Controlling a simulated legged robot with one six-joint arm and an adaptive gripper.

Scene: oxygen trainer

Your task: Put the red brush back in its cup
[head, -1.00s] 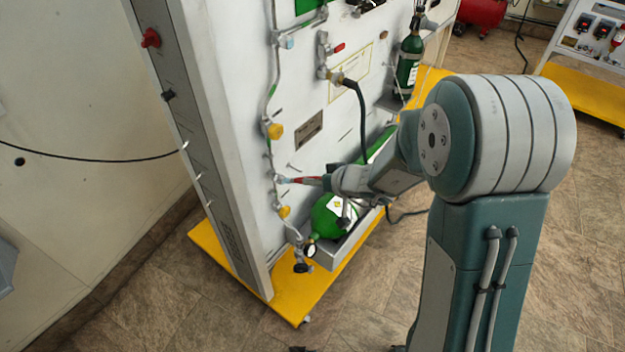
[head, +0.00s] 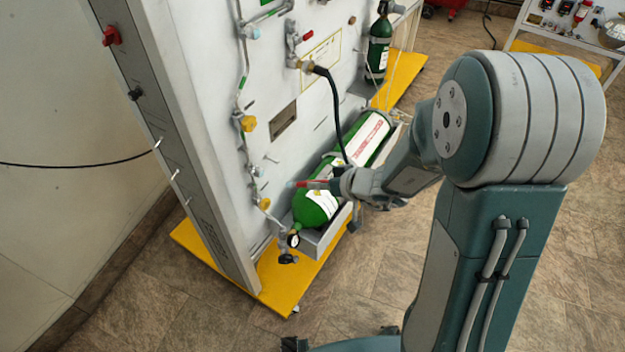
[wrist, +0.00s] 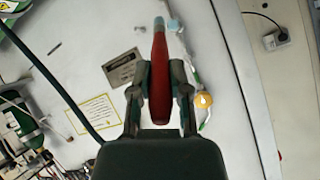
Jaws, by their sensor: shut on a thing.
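The red brush (head: 312,184) sticks out of my gripper (head: 336,186) in the head view, its pale bluish tip pointing left toward the panel's pipe. In the wrist view the red brush (wrist: 159,75) stands between the two dark fingers of my gripper (wrist: 160,68), which are shut on it. Its light tip points away from the gripper, toward the white panel. I cannot make out the brush's cup in either view.
The white panel (head: 285,75) carries pipes, a yellow valve (head: 248,123) and a black hose (head: 336,110). Green cylinders (head: 318,206) lie in a grey tray at its foot. A cart (head: 552,45) with equipment stands at the far right. Tiled floor (head: 400,265) is open in front.

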